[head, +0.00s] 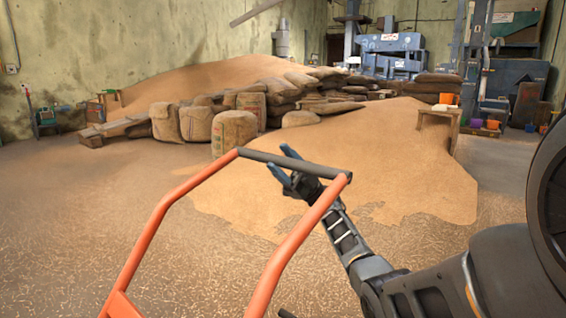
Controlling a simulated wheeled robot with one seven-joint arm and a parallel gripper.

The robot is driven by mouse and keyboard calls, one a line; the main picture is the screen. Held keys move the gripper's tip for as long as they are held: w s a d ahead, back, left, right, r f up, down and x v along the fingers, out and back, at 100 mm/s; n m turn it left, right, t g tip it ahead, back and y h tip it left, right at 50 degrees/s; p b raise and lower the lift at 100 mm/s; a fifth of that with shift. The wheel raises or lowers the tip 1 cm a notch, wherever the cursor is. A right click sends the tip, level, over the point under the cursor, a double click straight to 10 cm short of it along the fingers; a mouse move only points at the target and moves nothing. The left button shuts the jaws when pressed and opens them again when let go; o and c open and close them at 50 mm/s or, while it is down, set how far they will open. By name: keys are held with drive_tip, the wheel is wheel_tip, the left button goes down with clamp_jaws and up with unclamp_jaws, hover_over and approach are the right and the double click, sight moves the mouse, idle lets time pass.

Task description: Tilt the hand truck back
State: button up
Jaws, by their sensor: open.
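The hand truck (153,226) stands close in front of me in the head view, with orange tube rails and a dark grip bar (285,163) across its top. Its lower part is out of the frame. I cannot tell whether the fingers touch the bar. Nothing shows held between them.
A large grain heap (400,165) spreads over the floor ahead. Stacked sacks (235,130) lie behind it. A small wooden stool (437,125) with an orange container (447,98) stands at right. Blue machinery (390,50) is at the back. The floor at left (60,200) is mostly clear.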

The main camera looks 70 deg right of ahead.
drive_tip(key=b+v, duration=0.1)
drive_tip(key=v, duration=0.6)
drive_tip(key=shift+s+d+f, duration=0.2)
drive_tip(key=shift+f, duration=0.1)
idle(0.3)
